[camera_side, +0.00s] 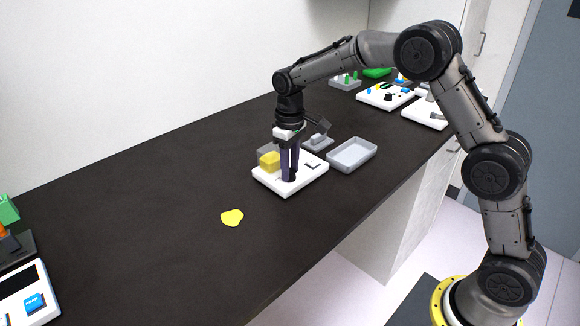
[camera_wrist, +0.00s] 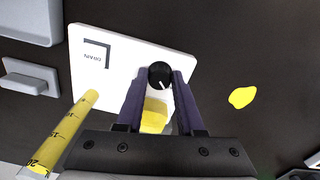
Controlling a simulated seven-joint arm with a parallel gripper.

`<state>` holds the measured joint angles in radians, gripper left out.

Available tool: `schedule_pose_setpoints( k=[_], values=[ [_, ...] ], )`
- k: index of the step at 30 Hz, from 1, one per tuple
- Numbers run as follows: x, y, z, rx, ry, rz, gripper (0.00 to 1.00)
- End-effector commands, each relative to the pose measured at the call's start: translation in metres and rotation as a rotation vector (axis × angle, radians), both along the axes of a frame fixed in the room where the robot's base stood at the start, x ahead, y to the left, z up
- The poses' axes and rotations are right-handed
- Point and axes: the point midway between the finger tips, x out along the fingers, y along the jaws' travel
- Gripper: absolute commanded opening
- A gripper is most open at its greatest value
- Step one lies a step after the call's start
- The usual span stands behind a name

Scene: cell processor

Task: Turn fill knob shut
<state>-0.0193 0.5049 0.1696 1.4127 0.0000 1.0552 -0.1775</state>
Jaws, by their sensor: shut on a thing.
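A black round knob (camera_wrist: 160,75) with a white pointer line stands on a white base plate (camera_side: 318,178), which also shows in the wrist view (camera_wrist: 125,50). The pointer aims toward the lower right in the wrist view. My gripper (camera_wrist: 160,81) has its two purple fingers on either side of the knob, shut on it. In the side view my gripper (camera_side: 290,178) reaches down onto the plate, and the fingers mostly hide the knob. No lettering is readable beside the knob; a bracket mark labelled DRAIN (camera_wrist: 97,54) is elsewhere on the plate.
A yellow graduated tube (camera_wrist: 62,132) is close to the wrist camera. A grey tray (camera_side: 352,154) and a small grey holder (camera_side: 318,142) stand nearby. A yellow patch (camera_side: 232,217) lies on the dark bench.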

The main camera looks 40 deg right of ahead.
Motion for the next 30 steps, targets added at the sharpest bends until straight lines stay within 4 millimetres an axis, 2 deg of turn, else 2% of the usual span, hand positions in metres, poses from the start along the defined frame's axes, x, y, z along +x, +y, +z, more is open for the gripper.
schedule_pose_setpoints(
  k=[14, 15, 19, 30],
  values=[
    [0.0007, 0.0000, 0.0017, 0.000, -0.004, 0.017, 0.00],
    [0.0007, 0.0000, 0.0018, 0.000, -0.004, 0.017, 0.44],
    [0.0005, 0.0000, 0.0013, 0.000, -0.003, 0.016, 0.67],
    [0.0007, 0.0000, 0.0048, 0.000, -0.003, 0.015, 0.67]
  ],
)
